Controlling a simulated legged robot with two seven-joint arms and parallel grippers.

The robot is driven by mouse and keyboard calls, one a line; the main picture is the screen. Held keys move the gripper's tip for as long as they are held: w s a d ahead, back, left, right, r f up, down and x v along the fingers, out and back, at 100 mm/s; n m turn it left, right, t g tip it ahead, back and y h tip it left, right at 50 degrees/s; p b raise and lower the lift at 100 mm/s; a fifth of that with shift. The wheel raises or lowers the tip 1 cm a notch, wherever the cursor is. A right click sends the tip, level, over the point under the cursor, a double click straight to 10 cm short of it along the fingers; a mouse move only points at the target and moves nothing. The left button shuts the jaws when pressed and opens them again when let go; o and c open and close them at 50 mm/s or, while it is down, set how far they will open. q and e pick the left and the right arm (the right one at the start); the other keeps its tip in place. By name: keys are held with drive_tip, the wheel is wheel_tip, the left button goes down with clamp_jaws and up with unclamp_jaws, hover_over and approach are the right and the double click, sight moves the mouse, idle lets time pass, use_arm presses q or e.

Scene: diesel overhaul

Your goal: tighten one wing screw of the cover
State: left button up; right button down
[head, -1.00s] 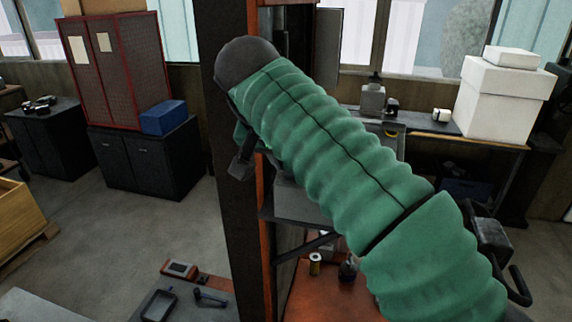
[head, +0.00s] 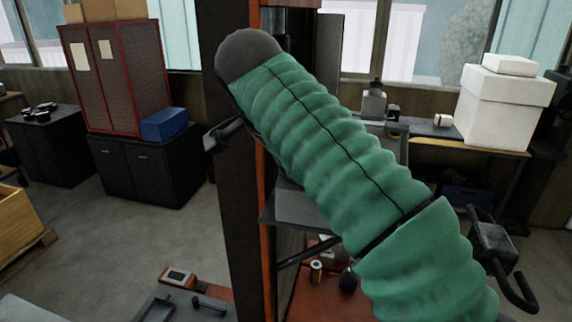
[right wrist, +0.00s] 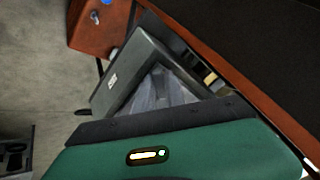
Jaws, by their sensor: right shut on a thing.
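My right arm in its ribbed green sleeve crosses the middle of the head view, from the lower right up to a dark rounded end. A dark part of mine sticks out to the left below that end, in front of the brown post. The right gripper's jaws and whatever is between them cannot be seen. I cannot make out the cover or a wing screw in either view. The right wrist view shows a green surface (right wrist: 180,148) with a bright slot, and I cannot tell what it belongs to. My left gripper does not show.
A brown post (head: 240,215) with orange edges stands behind my arm. A red cabinet (head: 120,75) and blue box (head: 164,124) are at left. White boxes (head: 500,105) stand on the right bench. A labelled grey box (right wrist: 130,70) shows in the right wrist view. Open floor lies at left.

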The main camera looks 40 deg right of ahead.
drive_tip(key=m, duration=0.2)
drive_tip(key=shift+d+m, duration=0.15)
drive_tip(key=shift+m, duration=0.15)
drive_tip(key=shift+s, duration=0.1)
drive_tip(key=shift+f, duration=0.1)
